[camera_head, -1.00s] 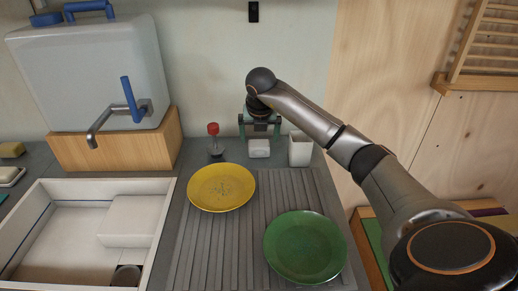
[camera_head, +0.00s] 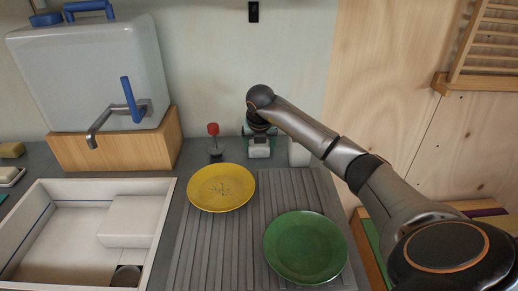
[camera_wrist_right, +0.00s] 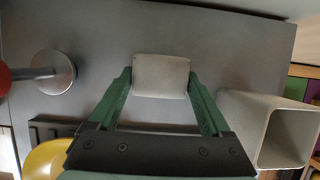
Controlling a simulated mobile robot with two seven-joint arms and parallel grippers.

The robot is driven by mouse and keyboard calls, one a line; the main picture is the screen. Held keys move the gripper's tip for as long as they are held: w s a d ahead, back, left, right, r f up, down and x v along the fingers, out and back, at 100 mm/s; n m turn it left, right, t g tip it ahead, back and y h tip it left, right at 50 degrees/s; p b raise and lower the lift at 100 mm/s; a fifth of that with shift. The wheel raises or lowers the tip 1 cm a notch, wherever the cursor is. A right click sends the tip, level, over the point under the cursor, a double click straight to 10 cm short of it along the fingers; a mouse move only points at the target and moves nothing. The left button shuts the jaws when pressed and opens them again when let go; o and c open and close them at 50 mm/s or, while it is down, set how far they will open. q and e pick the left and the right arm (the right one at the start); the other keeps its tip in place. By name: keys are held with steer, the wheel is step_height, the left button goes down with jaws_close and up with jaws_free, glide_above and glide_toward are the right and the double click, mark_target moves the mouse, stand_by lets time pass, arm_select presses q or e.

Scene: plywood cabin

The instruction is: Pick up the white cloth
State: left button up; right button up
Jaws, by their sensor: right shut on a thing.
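The white cloth (camera_head: 260,152) is a small folded block at the back of the counter, beside the top of the ribbed drainboard. My right gripper (camera_head: 259,142) reaches down to it, shut on it with a green finger at each side. In the right wrist view the cloth (camera_wrist_right: 162,76) sits between the two green fingertips (camera_wrist_right: 160,84). Whether it touches the counter is hard to tell. My left gripper is not in view.
A white square cup (camera_head: 299,153) stands close to the right of the cloth. A red-topped brush (camera_head: 214,140) stands to the left. A yellow plate (camera_head: 221,187) and a green plate (camera_head: 305,247) lie in front on the drainboard (camera_head: 205,250). A white sink (camera_head: 60,245) is at left.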

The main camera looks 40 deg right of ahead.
steer(key=c, duration=0.4)
steer(key=shift+r, duration=0.15)
